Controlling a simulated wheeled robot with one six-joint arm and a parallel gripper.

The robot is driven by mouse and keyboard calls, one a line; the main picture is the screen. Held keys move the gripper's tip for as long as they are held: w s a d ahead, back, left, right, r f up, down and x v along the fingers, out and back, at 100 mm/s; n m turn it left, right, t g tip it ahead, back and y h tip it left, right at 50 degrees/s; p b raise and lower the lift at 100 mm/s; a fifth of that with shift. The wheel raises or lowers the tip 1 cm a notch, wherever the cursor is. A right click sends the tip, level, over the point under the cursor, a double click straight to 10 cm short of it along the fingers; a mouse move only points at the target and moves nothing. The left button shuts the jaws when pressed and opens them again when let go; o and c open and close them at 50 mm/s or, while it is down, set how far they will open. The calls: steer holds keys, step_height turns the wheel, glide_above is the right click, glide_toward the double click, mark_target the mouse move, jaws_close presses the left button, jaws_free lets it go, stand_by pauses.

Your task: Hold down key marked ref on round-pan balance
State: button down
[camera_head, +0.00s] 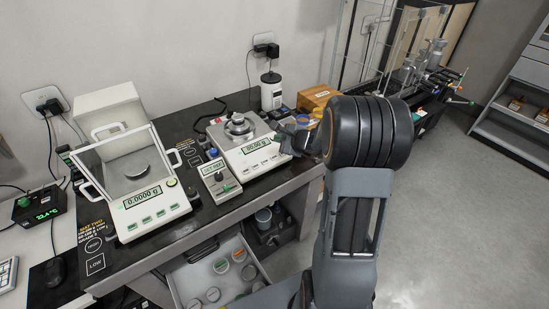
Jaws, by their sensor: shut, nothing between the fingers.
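The left balance (155,228) is white, with an open-topped clear shield around a small round pan (137,164). Its display reads 0.0000 g, and a row of small green keys (147,220) runs along its front. The right balance (231,158) is also white, with a squarish top bearing shiny round metal pieces (239,126). Its display reads about 00.00 g, with a row of keys below it. Key markings are too small to read on both. My gripper (287,145) is shut and empty, at the right balance's right front corner; whether it touches is unclear. My wrist partly hides it.
An open drawer (186,287) with several round lids juts out below the dark table. A white cylindrical device (271,92) and a wooden box (316,97) stand behind my gripper. Open floor lies right.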

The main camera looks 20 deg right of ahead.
steer(key=b, duration=0.5)
glide_above(274, 157)
steer(key=s, duration=0.2)
step_height(274, 157, down, 7)
steer(key=shift+s+f, duration=0.1)
steer(key=shift+w+f+b, duration=0.3)
steer(key=shift+f+b, duration=0.25)
steer(key=shift+b, duration=0.15)
steer(key=shift+w+f+b, duration=0.15)
steer(key=shift+f+b, duration=0.6)
steer(key=shift+b, duration=0.45)
stand_by(2.6)
steer(key=shift+r, duration=0.1)
stand_by(1.6)
steer(key=shift+s+r+p, duration=0.2)
steer(key=shift+r+p, duration=0.1)
steer(key=shift+r, duration=0.4)
